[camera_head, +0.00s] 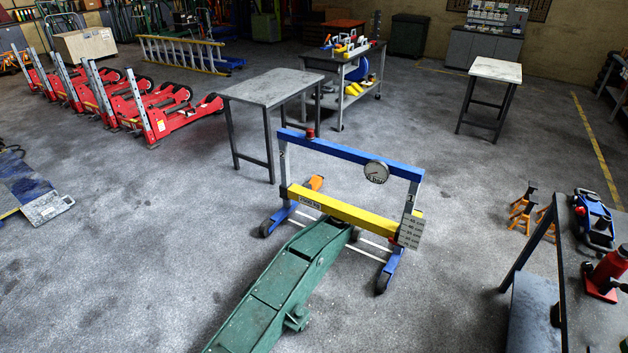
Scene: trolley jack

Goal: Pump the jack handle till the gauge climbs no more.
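The green trolley jack (276,290) reaches in from the bottom edge. Its far end lies under or against the yellow beam (345,211) of a wheeled blue frame (350,152); the exact contact is hard to see. I see no jack handle; the jack's near end is cut off by the bottom edge. Neither of my grippers is in view.
A grey table (270,88) stands behind the frame. A dark bench (595,310) with a red bottle jack (606,272) is at the right edge. Orange stands (524,208) are on the floor nearby. Red lifting units (150,105) stand at the left. Floor left of the jack is clear.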

